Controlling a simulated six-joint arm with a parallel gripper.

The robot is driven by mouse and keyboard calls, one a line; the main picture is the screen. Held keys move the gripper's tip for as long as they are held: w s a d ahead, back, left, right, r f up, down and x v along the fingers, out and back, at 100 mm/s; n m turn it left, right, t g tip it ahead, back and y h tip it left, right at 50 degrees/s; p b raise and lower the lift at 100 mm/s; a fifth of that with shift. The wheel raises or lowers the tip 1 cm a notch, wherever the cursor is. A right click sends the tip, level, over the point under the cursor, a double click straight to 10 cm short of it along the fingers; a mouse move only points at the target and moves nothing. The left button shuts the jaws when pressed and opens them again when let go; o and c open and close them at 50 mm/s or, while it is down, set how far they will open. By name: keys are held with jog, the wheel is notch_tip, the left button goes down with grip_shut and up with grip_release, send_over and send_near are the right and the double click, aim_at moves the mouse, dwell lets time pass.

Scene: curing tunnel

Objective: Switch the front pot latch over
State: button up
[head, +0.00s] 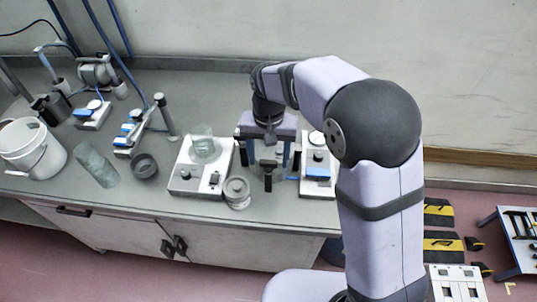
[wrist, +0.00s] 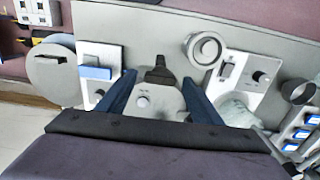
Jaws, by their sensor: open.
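A black latch (head: 268,166), which I take to be the front pot latch, stands on a grey unit near the front of the bench. No contact with the latch is visible. My gripper hides part of the unit in the head view.
A white hotplate (head: 184,183) with a glass beaker (head: 203,142) is left of my gripper. A glass jar (head: 237,191) stands near the front edge. A white unit with a blue part (head: 317,172) is close on the right. A white bucket (head: 32,147) is far left.

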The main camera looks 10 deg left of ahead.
jog(key=shift+f, duration=0.2)
jog(key=c, duration=1.1)
jog(key=shift+o, duration=0.2)
